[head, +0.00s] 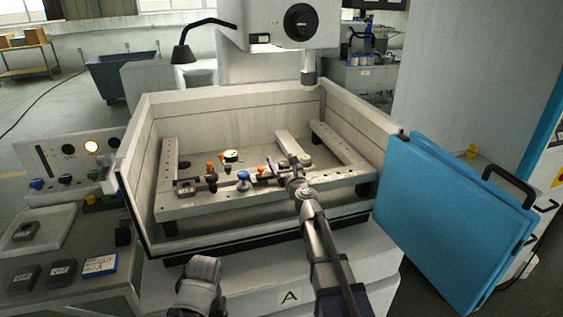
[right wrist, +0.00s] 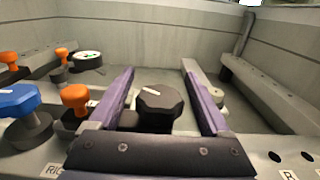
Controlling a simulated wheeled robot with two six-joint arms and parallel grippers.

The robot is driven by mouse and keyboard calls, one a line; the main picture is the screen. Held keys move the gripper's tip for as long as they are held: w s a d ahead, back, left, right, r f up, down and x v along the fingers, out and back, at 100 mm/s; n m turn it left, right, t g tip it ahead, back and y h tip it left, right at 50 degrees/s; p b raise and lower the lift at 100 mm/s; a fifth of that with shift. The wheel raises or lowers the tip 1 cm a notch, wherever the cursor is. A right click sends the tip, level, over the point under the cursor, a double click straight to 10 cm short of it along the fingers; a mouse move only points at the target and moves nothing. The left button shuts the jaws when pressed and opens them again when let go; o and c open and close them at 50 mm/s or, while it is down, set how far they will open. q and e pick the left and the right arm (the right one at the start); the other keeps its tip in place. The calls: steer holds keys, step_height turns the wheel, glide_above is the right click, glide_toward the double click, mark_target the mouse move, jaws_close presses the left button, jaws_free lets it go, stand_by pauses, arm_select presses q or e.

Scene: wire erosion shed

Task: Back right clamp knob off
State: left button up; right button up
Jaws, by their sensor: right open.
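A dark many-sided knob (right wrist: 160,101) with a white mark on top sits between the fingers of my right gripper (right wrist: 159,88) in the right wrist view. The purple fingers are open, one on each side of it; I cannot tell whether they touch it. In the head view my right gripper (head: 291,169) is over the right part of the front rail (head: 230,203) and mostly hides this knob. Left of it are a blue knob (right wrist: 18,101) and an orange knob (right wrist: 75,97). Only a grey part of my left arm shows, without its fingers.
A pale walled tank (head: 140,175) surrounds the rails. More orange knobs (head: 210,167) and a white round part (head: 231,155) stand left of my gripper. The machine head (head: 309,75) hangs above the back. A blue door (head: 450,215) stands open at right.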

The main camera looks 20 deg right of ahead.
jaws_close()
steer(key=shift+s+a+n+g+y, duration=0.1)
steer(key=shift+a+n+g+y, duration=0.15)
steer(key=shift+n+y, duration=0.7)
steer(key=shift+a+n+g+y, duration=0.1)
steer(key=shift+n+g+y, duration=0.3)
steer(key=shift+y, duration=0.85)
steer(key=shift+s+a+n+g+y, duration=0.1)
steer(key=shift+a+n+g+y, duration=0.1)
steer(key=shift+n+y, duration=0.8)
jaws_free()
